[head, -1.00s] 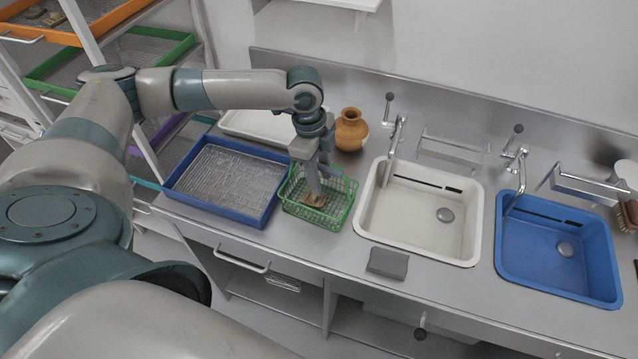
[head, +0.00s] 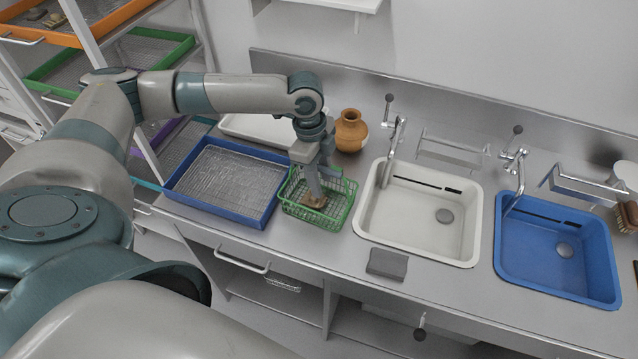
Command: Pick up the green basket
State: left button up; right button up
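The green basket (head: 335,218) is a wire-mesh basket on the grey counter, between a blue tray and the white sink. A brown sherd (head: 313,201) lies inside it. My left gripper (head: 318,188) points down into the basket from above, its fingers among or just in front of the mesh at the back half. The fingertips are small and partly overlap the basket and the sherd, so I cannot tell whether they hold the rim. The basket sits level on the counter. My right gripper is not in view.
The blue tray (head: 268,210) stands close on the basket's left. The white sink (head: 365,222) is close on its right, and a blue sink (head: 505,262) lies further right. An orange-brown jar (head: 351,131) stands behind. A dark grey block (head: 387,264) lies near the front edge.

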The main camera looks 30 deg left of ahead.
pick_arm(q)
jog(key=shift+f, duration=0.15)
dwell(0.5)
jog(key=shift+c, duration=0.4)
grip_shut()
